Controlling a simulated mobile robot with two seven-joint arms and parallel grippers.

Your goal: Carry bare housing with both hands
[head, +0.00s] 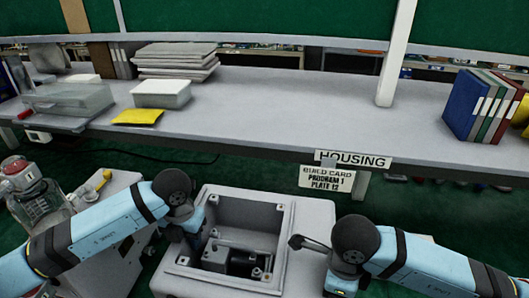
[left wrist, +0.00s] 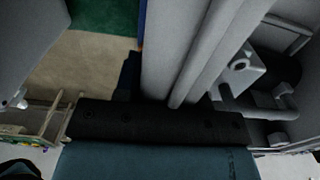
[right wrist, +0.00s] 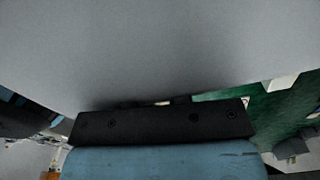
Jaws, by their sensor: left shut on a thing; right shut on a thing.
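The bare housing (head: 285,207) is a grey, open-topped box at the bottom centre of the head view. A dark block and small fittings show inside its opening. My left gripper (head: 203,218) is shut on the housing's left wall; its fingertips are partly hidden. In the left wrist view, the grey wall (left wrist: 172,50) runs up from the gripper, with a bracket to its right. The housing's grey surface (right wrist: 150,50) fills most of the right wrist view.
A long grey bench (head: 290,105) lies beyond, with a HOUSING label (head: 352,160) and build card (head: 326,179) on its front. A white tub (head: 161,94), yellow packet (head: 139,117) and binders (head: 480,105) stand on it. A grey unit with a jar (head: 38,200) is at left.

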